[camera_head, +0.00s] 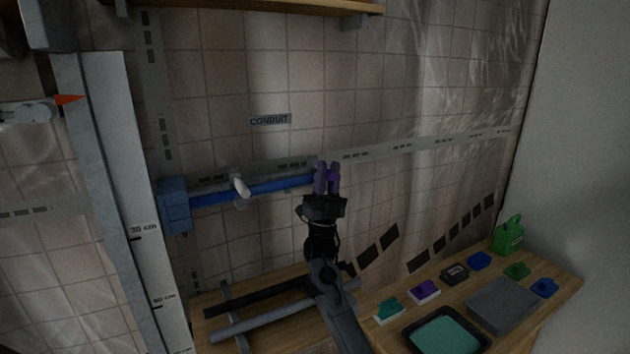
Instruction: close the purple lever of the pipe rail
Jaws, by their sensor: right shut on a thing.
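The pipe rail is a blue pipe (272,187) on the tiled wall below a "CONDUIT" label. A blue block (174,205) stands at its left end, and a white peg-like lever (241,186) sticks out from it. The purple lever (327,170) is at the pipe's right end. My right gripper (326,188) reaches up from below and is shut on the purple lever. The black gripper body hides the lever's lower part, and I cannot tell the lever's exact angle. My left gripper is not in view.
A wooden shelf (250,6) is above. Grey bars (260,322) lie below the pipe. The right wooden table holds a black-rimmed tray (409,337), a grey slab (502,304) and several small coloured items.

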